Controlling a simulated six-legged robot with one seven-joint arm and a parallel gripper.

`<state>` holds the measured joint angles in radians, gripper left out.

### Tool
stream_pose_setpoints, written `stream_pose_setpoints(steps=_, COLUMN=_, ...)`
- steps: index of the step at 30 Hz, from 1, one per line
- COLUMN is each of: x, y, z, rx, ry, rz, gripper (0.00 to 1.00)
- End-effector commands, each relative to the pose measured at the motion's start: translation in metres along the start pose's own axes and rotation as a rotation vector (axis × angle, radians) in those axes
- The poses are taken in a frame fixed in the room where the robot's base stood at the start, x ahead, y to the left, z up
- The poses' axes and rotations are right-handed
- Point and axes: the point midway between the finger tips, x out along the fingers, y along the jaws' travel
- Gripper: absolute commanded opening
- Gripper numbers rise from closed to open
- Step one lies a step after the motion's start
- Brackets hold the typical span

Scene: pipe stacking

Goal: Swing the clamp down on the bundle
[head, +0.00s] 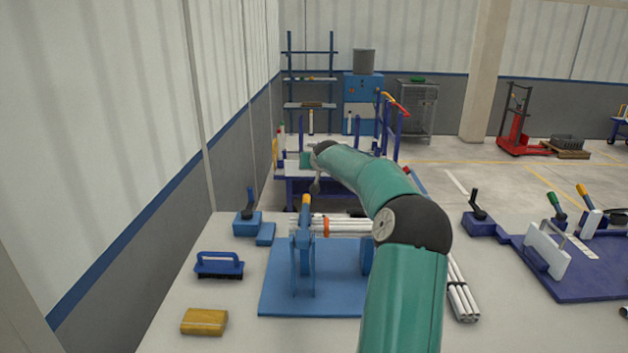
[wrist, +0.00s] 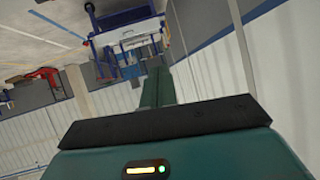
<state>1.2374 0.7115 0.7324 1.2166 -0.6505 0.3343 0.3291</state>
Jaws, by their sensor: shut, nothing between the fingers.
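A bundle of white pipes (head: 345,227) with an orange band lies level across a blue stand on a blue base plate (head: 285,290) in the head view. At the bundle's left end is the blue clamp (head: 305,240) with an upright orange handle (head: 305,203). I cannot tell how the clamp meets the pipes. My arm hides the bundle's right end and part of the stand. My gripper (wrist: 155,75) shows in the wrist view, shut and empty, pointing toward the far side of the hall, away from the clamp.
A second blue plate (head: 575,280) with toggle clamps stands right. A trolley (head: 300,185) stands behind; a wall runs along the left.

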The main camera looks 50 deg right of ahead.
Motion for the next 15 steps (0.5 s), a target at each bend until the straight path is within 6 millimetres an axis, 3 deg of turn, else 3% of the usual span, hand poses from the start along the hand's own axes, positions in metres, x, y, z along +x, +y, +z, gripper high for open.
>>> stream_pose_setpoints(steps=6, x=-0.018, y=0.005, z=-0.029, rx=0.003, ry=0.001, rz=0.003, gripper=0.0)
stream_pose_setpoints(steps=15, x=-0.022, y=0.008, z=-0.036, rx=0.002, ry=-0.001, rz=0.003, gripper=0.0)
